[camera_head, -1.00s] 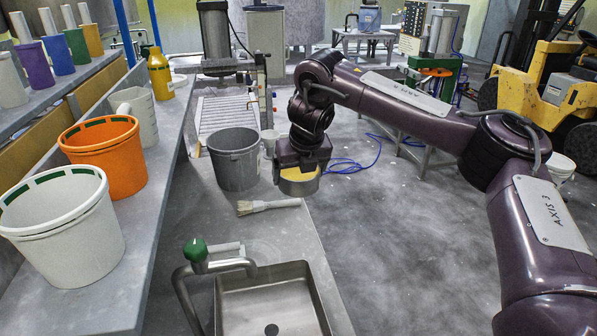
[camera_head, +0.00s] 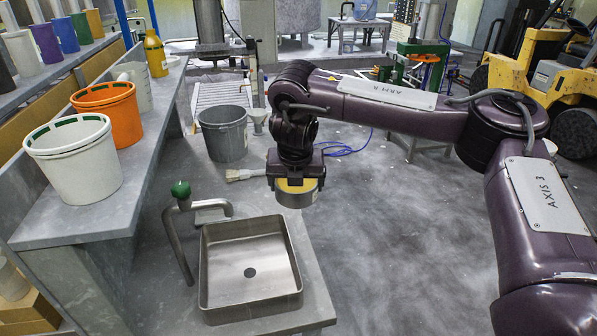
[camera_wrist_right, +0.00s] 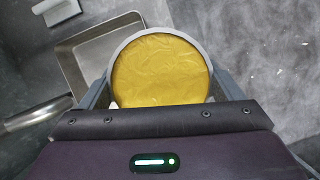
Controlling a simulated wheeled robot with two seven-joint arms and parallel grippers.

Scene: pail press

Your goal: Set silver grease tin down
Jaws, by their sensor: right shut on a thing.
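The silver grease tin (camera_head: 296,199) is a short round metal tin with yellow grease inside. My right gripper (camera_head: 297,182) is shut on it from above, just past the far right corner of the sink. In the right wrist view the tin (camera_wrist_right: 162,70) sits between the jaws, its yellow surface facing the camera. The tin appears upright. I cannot tell from the head view whether its base touches the counter (camera_head: 310,285). My left gripper is not in view.
A steel sink (camera_head: 250,266) with a green-knobbed tap (camera_head: 181,189) fills much of the counter. A white pail (camera_head: 74,165) and an orange pail (camera_head: 110,110) stand on the left bench.

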